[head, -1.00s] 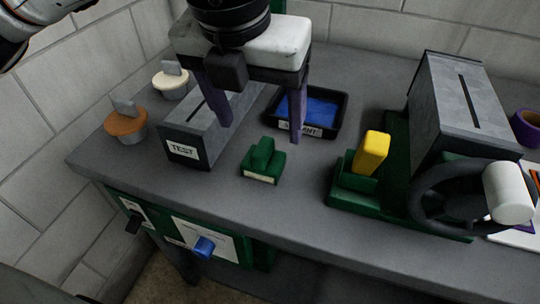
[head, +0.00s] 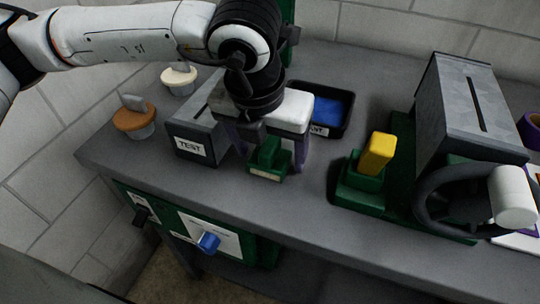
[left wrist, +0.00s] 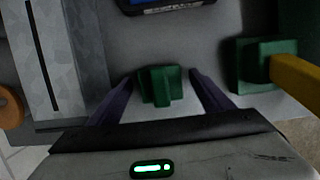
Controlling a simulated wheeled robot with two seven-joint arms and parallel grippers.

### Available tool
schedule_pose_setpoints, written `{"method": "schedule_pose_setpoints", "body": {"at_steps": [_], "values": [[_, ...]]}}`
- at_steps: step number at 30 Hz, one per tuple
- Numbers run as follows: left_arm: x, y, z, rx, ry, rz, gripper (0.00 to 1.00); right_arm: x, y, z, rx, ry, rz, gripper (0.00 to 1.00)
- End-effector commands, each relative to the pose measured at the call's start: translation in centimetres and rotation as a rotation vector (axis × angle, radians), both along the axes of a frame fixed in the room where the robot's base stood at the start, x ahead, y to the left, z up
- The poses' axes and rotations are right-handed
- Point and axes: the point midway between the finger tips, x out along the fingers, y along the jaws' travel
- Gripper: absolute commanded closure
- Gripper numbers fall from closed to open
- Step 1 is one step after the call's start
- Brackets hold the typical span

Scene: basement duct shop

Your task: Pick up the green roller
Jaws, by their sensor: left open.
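The green roller (head: 266,158) is a small dark green piece with a raised upright part and a pale label on its front, standing on the grey bench near its front edge. In the left wrist view the green roller (left wrist: 160,86) lies between the two purple fingers. My left gripper (head: 264,152) is open and low over it, with one finger on each side; I see no clear contact. The fingertips also show in the left wrist view (left wrist: 162,74). My right gripper is not in view.
A grey box marked TEST (head: 195,139) stands close on the left, a black tray with blue inside (head: 348,120) behind. To the right is a green block with a yellow piece (head: 378,153), beside a slotted grey box (head: 458,110) and a dark handwheel (head: 430,205).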

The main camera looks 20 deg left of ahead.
Motion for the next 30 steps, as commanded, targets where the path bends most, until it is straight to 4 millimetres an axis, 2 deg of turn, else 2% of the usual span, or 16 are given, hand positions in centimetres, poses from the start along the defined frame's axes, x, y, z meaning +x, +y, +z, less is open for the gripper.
{"method": "schedule_pose_setpoints", "body": {"at_steps": [2,10,17,20,30], "values": [[0.0,0.0,0.0,0.000,0.000,0.000,0.28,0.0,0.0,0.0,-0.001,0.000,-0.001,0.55],[0.0,0.0,0.0,0.000,0.000,0.000,0.73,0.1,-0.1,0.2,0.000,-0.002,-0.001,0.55],[0.0,0.0,0.2,-0.001,-0.001,0.000,0.73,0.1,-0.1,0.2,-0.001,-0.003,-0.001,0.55],[0.1,0.0,1.0,-0.001,-0.002,0.001,0.73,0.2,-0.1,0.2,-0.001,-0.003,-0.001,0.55],[0.0,-0.1,7.6,-0.002,-0.004,-0.001,0.73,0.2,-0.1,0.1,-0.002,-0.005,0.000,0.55]]}}
